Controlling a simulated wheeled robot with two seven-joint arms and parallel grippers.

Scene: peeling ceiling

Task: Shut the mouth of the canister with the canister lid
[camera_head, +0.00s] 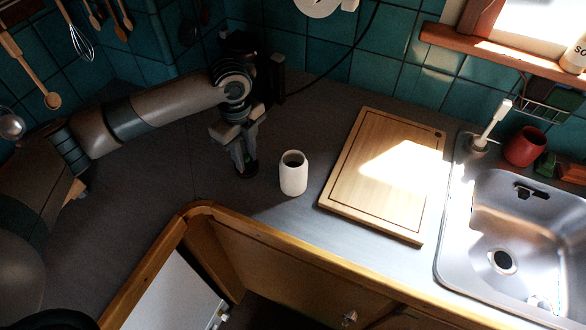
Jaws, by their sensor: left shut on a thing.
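The white canister (293,178) stands upright on the grey counter, left of the cutting board, and its dark round mouth is open at the top. My left gripper (244,164) points down just left of the canister, apart from it. It is shut on a small dark thing at its fingertips, which looks like the canister lid (247,174). The fingers and shadow hide much of the lid, so its exact shape and height above the counter are hard to tell. My right gripper is not in view.
A wooden cutting board (385,172) lies right of the canister. Beyond it are a steel sink (462,245) and a red cup (525,147). The counter's wooden edge (300,250) runs in front. The counter (150,185) left of my gripper is clear.

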